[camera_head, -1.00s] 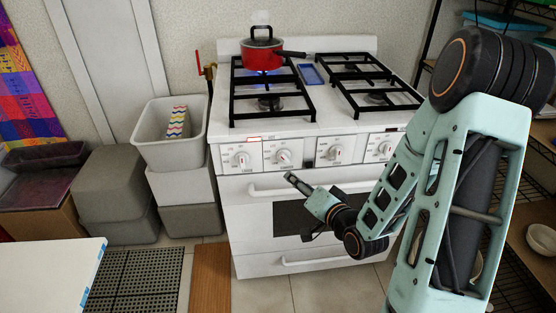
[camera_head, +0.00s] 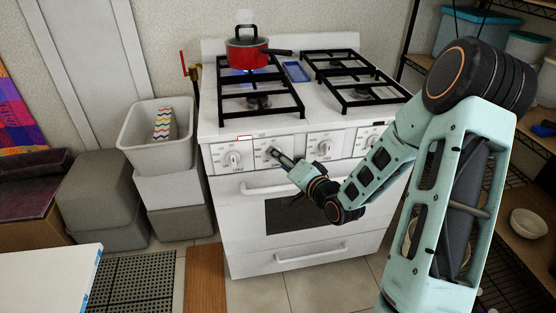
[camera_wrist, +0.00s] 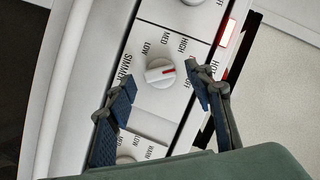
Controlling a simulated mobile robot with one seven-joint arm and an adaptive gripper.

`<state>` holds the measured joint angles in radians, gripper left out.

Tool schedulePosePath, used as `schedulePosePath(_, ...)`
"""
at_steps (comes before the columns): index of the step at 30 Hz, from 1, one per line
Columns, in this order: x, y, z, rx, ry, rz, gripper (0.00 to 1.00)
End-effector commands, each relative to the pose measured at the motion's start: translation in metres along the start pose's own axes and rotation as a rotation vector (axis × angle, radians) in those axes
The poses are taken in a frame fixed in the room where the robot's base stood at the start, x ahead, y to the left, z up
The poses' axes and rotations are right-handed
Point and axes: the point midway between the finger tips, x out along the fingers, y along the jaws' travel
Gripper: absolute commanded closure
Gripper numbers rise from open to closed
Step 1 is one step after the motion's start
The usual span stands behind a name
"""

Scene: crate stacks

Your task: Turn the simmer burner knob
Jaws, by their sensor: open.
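A red pot (camera_head: 247,56) stands on the stove's back left burner over a blue flame. The oven handle (camera_head: 262,189) runs below the knobs. Grey bins (camera_head: 166,172) stand left of the stove, a wire shelf (camera_head: 515,165) to the right.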

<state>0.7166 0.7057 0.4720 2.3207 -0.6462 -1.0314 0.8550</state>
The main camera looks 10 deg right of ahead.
Motion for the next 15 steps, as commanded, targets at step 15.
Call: schedulePosePath(15, 0.019, 0.0, 0.0, 0.0, 0.0, 0.001, 0.54)
